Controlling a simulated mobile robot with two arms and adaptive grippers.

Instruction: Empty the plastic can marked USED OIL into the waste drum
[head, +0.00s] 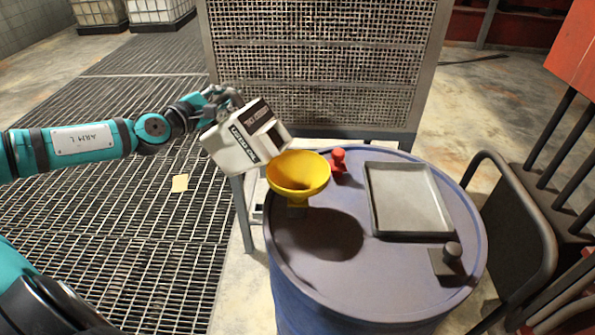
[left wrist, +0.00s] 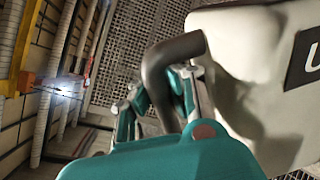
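The white plastic can (head: 242,138) marked USED OIL is held in the air, tilted, just left of and above the yellow funnel (head: 298,174). My left gripper (head: 226,100) is at the can's upper left, on its handle. In the left wrist view the fingers (left wrist: 165,95) are around the dark handle (left wrist: 172,62), and the can's white body (left wrist: 262,70) fills the right side. The funnel stands at the left rim of the blue waste drum (head: 320,292). The can's mouth and any liquid cannot be made out. My right gripper does not show.
On the drum lid are a grey tray (head: 408,200), a red fitting (head: 339,162) and a dark cap with a plate (head: 450,257). A mesh panel (head: 320,60) stands behind. A dark metal frame (head: 530,210) is close at right. Grating (head: 120,220) covers the left floor.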

